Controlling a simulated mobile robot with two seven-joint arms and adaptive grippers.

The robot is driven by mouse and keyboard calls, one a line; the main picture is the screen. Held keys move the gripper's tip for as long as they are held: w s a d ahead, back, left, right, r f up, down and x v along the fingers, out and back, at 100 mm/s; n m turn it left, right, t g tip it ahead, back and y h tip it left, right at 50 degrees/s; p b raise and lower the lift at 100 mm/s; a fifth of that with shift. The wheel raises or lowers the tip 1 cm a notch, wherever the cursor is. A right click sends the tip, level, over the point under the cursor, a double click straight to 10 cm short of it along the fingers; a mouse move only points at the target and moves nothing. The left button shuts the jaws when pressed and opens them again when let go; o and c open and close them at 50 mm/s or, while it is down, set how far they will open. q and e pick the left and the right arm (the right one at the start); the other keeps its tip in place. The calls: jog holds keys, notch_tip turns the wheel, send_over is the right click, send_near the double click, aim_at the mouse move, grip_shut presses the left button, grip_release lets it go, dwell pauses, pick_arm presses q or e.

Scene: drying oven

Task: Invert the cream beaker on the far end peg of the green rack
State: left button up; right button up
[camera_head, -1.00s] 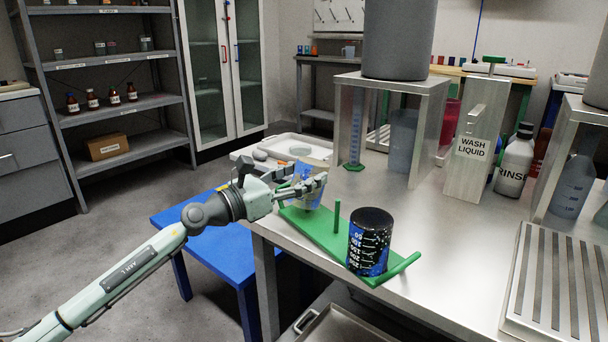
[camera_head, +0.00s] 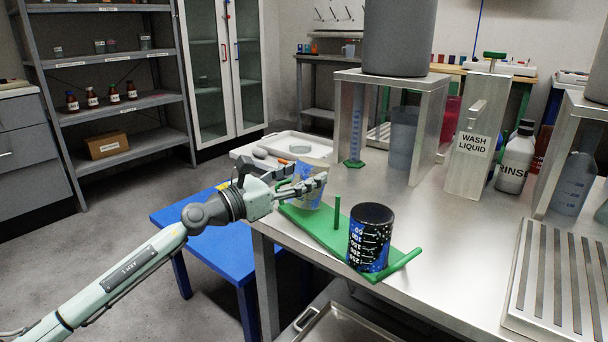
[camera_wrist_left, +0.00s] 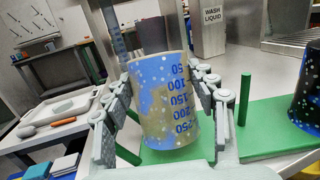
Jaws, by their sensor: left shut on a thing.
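The cream beaker (camera_head: 311,187), with blue patches and printed numbers, is between the fingers of my left gripper (camera_head: 305,188) at the far end of the green rack (camera_head: 312,229). In the left wrist view the beaker (camera_wrist_left: 165,100) fills the middle, with the gripper's fingers (camera_wrist_left: 160,108) shut on its two sides. Its numbers read upside down, with 50 at the top and 250 at the bottom. It leans slightly in the head view. The far end peg is not clearly visible, and I cannot tell whether it is inside the beaker. My right gripper is not in view.
A black and blue beaker (camera_head: 370,238) stands upside down at the rack's near end. A bare green peg (camera_head: 337,213) stands between the two beakers. A metal stand (camera_head: 428,110) is behind the rack, and a white tray (camera_head: 285,148) is beyond.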

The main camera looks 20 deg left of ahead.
pick_arm(q)
jog(key=shift+f+b, duration=0.4)
jog(key=shift+f, duration=0.05)
dwell(0.3)
jog(key=o, duration=1.3)
jog(key=shift+s, duration=0.1)
jog(key=v, duration=1.2)
